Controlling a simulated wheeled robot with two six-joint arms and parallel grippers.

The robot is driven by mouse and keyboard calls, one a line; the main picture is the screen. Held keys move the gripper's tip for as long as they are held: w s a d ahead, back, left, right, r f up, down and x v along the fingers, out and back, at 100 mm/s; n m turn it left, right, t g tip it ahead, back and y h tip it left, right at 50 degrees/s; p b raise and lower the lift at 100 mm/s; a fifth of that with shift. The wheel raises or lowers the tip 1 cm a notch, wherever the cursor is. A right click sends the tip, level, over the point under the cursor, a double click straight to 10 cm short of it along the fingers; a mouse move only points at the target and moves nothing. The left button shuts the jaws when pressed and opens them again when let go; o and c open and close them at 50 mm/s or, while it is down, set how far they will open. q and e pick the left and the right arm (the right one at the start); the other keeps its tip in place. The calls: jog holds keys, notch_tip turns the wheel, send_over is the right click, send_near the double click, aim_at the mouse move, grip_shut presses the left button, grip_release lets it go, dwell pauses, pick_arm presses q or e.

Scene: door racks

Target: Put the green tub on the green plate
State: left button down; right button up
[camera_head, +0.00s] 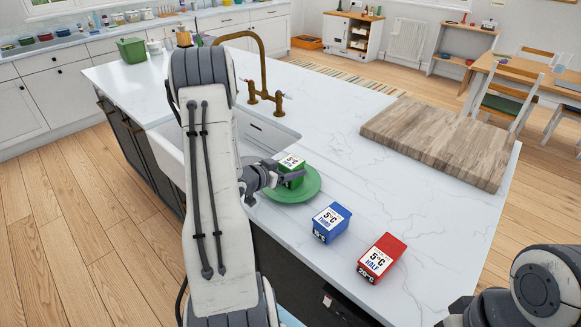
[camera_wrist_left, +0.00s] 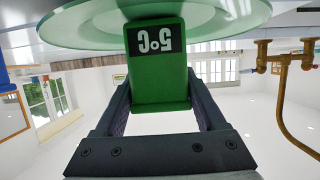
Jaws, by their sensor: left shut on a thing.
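My left gripper (camera_head: 284,178) is shut on the tub. In the left wrist view, the tub (camera_wrist_left: 157,65) is between the two fingers (camera_wrist_left: 160,106), and the green plate (camera_wrist_left: 80,25) spans the top of the inverted picture. I cannot tell whether the tub's base touches the plate. My right arm shows only in part at the lower right of the head view; its gripper is out of view.
A blue tub (camera_head: 331,222) and a red tub (camera_head: 381,258) stand on the white counter (camera_head: 330,170) to the right of the plate. A wooden board (camera_head: 440,138) lies farther right. A brass tap (camera_head: 262,75) and the sink are behind and left.

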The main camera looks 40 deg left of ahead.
pick_arm(q)
grip_release()
jog(key=shift+f, duration=0.15)
jog(key=shift+r, duration=0.3)
jog(key=b+v, duration=0.2)
jog(key=v, duration=0.9)
jog(key=shift+s, duration=0.45)
jog(key=shift+r, duration=0.1)
